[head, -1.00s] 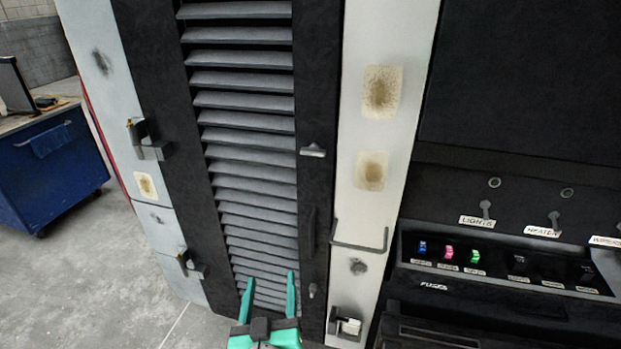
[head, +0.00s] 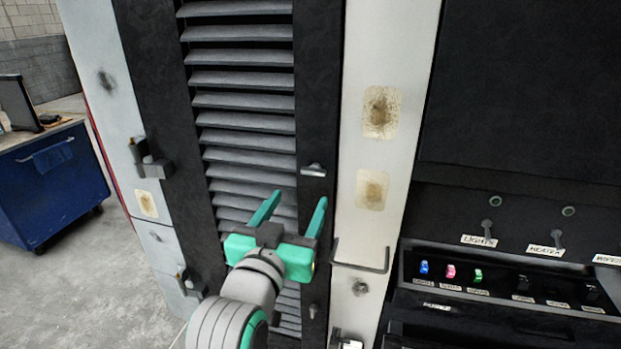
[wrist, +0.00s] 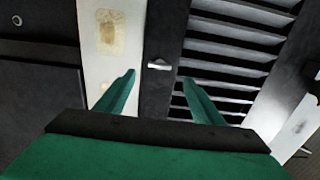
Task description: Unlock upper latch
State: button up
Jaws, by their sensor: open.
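The upper latch (head: 313,170) is a small grey handle on the black right-hand frame of the louvred door (head: 240,85). It looks roughly level, tilted slightly in the head view. In the wrist view the latch (wrist: 159,65) shows ahead, between the fingertips in the picture. My gripper (head: 295,198) is open and empty. It is just below the latch in the head view, in front of the louvres, and apart from the latch. A lower latch (head: 313,311) shows low on the same frame, beneath my gripper.
Hinges (head: 150,160) stick out on the door's left side. A grey bar handle (head: 360,262) protrudes from the white post right of the door. A switch panel (head: 510,285) lies farther right. A blue cabinet (head: 50,190) stands at the left on open floor.

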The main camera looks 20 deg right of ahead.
aim_at(314, 171)
jog(key=x, duration=1)
jog(key=shift+w+d, duration=0.25)
jog(key=c, duration=1)
